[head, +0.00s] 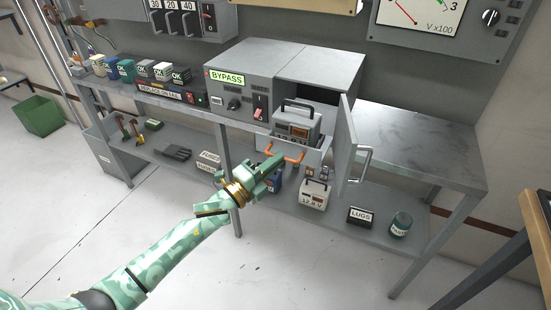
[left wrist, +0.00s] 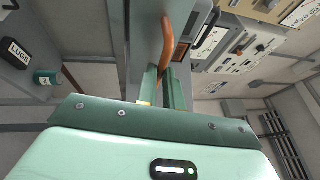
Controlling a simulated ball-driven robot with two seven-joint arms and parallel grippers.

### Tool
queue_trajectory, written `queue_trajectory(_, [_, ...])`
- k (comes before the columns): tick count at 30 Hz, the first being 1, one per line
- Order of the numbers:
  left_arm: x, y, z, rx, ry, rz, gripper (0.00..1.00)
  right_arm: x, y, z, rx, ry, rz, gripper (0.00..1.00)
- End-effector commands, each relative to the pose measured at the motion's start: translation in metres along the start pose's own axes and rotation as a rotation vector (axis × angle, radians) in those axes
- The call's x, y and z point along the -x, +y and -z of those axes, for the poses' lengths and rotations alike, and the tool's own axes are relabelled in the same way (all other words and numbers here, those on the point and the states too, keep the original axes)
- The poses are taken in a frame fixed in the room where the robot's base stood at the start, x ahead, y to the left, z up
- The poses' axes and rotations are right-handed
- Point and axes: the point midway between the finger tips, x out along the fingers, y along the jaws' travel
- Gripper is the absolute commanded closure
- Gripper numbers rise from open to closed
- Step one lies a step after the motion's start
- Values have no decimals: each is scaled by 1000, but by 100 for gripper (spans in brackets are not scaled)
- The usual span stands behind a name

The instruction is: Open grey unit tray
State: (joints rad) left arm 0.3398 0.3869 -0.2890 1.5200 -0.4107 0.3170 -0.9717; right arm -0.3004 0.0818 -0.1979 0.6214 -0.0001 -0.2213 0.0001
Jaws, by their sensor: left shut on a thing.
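The grey unit (head: 240,65) stands on the bench with its right-hand door (head: 346,140) swung open. Its grey tray (head: 317,158) sticks out of the open compartment at the front. An orange handle (head: 293,157) is on the tray's front. A grey boxed device (head: 297,125) with a dark carry handle sits upright in the tray. My left gripper (head: 272,165) is shut on the orange handle, which also shows between the fingers in the left wrist view (left wrist: 167,45). The fingers hide part of the handle. My right gripper is in neither view.
The open door and its handle (head: 365,160) stand just right of the tray. The bench top (head: 415,140) is bare to the right. The lower shelf holds a pale boxed device (head: 314,194), a LUGS box (head: 360,217) and a green jar (head: 401,224). A green bin (head: 40,116) stands far left.

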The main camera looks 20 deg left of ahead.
Motion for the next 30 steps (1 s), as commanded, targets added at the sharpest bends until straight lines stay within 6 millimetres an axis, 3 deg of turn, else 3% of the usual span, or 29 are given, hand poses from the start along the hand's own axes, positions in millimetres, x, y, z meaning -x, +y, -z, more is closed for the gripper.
queue_trajectory(10, [1,1,0,0,0,-3,100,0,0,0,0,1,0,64])
queue_trajectory(12, [1,1,0,0,0,-3,75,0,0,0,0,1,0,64])
queue_trajectory(13, [1,1,0,0,0,-3,69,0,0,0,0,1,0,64])
queue_trajectory(23, [4,0,0,1,0,-1,69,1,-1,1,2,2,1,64])
queue_trajectory(26, [15,0,1,1,0,-2,69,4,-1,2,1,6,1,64])
queue_trajectory(30, [47,-1,0,1,-1,-4,69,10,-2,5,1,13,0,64])
